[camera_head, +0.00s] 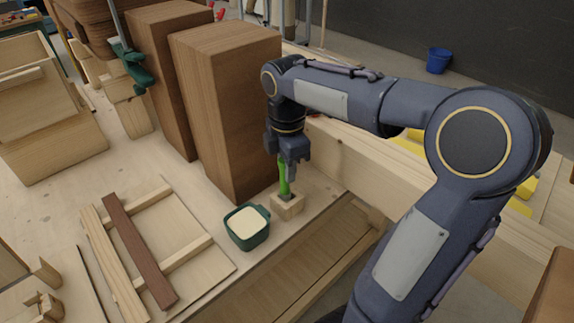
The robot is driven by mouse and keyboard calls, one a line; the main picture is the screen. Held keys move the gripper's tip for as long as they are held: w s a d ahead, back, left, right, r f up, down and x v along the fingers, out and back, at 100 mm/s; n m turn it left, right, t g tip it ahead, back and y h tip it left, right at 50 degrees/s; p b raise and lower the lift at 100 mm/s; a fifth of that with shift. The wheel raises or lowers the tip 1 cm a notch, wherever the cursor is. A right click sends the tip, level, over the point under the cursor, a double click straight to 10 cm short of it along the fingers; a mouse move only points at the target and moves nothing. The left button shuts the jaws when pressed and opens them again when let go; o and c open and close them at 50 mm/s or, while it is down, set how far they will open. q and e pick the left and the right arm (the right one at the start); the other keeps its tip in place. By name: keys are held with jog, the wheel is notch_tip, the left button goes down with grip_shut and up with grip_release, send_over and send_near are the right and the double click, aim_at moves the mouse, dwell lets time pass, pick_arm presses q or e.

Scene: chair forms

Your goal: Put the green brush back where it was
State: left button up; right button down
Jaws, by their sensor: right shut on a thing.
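The green brush (284,178) is upright, with its green handle between the fingers of my right gripper (288,162). My right gripper points down and is shut on the brush. The brush's lower end is at a small light wooden block holder (288,208), and a dark spot shows at the holder's top. I cannot tell how deep the brush sits in it. A dark green cup (247,230) with cream-coloured contents stands just left of the holder. My left gripper is not in view.
Tall brown wooden blocks (232,110) stand close behind and left of the gripper. A wooden frame with a dark strip (138,250) lies at left on the bench. A long beam (390,180) runs at right. A blue bucket (438,60) is on the floor.

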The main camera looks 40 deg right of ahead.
jog(key=shift+f, duration=0.1)
jog(key=shift+f, duration=0.15)
jog(key=c, duration=1.3)
grip_release()
jog(key=r, duration=0.8)
jog(key=shift+s+d, duration=0.15)
jog(key=shift+s, duration=0.1)
